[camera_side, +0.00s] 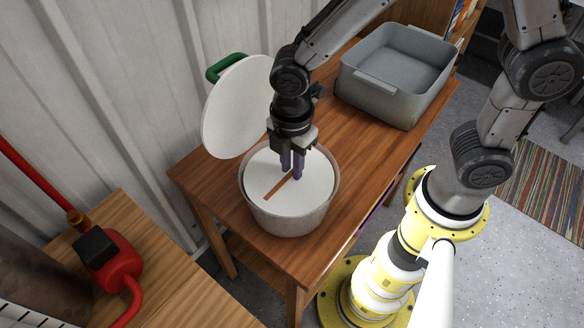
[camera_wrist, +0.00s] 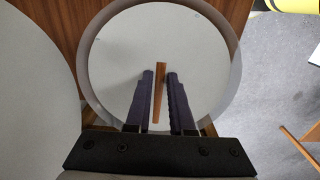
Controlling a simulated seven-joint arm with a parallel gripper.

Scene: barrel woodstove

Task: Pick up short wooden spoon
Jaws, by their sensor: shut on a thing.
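The short wooden spoon (camera_side: 277,188) is a thin brown stick over the white inside of a round pale tub (camera_side: 290,222). My gripper (camera_side: 292,172) points down into the tub and is shut on the spoon. In the wrist view the spoon (camera_wrist: 159,88) runs lengthwise between the two dark fingers (camera_wrist: 160,76), its far end showing past the tips. Which end is the spoon's bowl I cannot tell. Whether the spoon touches the tub's floor is also unclear.
A white round lid (camera_side: 232,108) with a green handle (camera_side: 226,67) stands tilted behind the tub. A grey bin (camera_side: 378,92) sits farther back on the wooden table (camera_side: 215,172). A red pump-like object (camera_side: 112,262) is on another wooden surface at lower left.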

